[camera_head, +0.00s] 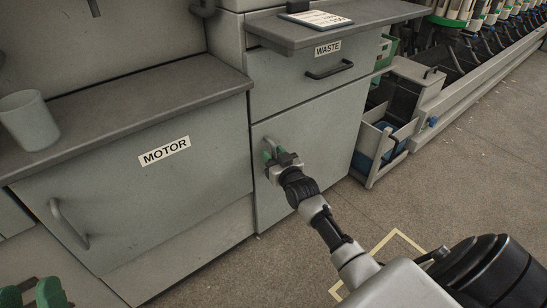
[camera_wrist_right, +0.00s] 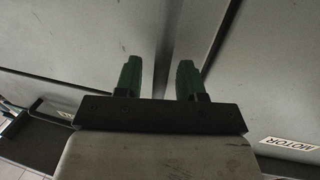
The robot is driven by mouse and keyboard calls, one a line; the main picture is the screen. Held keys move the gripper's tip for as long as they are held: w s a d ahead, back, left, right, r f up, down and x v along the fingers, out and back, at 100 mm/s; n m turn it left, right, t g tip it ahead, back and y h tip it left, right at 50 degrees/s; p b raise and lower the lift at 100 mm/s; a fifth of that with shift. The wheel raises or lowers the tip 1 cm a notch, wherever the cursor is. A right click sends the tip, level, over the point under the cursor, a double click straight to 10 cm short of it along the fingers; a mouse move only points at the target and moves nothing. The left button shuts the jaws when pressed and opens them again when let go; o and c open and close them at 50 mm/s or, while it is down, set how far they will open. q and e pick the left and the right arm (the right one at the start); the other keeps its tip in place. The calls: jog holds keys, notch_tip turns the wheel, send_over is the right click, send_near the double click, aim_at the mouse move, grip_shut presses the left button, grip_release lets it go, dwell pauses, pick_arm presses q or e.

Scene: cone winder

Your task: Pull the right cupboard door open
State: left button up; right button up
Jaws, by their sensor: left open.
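The right cupboard door (camera_head: 325,140) is a grey panel below the drawer marked WASTE. It looks closed. My right gripper (camera_head: 275,154) is at this door's upper left, where its dark handle is mostly hidden by the fingers. In the right wrist view, the two green fingers (camera_wrist_right: 159,78) stand apart before the grey panels, with a dark upright strip between them. I cannot tell whether they press on the handle. My left gripper (camera_head: 33,293) is open and empty at the lower left, away from the doors.
The MOTOR cupboard (camera_head: 190,190) with its bar handle (camera_head: 68,222) stands to the left, with a pale cup (camera_head: 30,120) on its top. The WASTE drawer (camera_head: 290,78) is shut. A low bin (camera_head: 375,150) stands to the right. Floor in front is clear.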

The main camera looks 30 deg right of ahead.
jog(key=shift+w, duration=0.1)
grip_shut()
dwell(0.4)
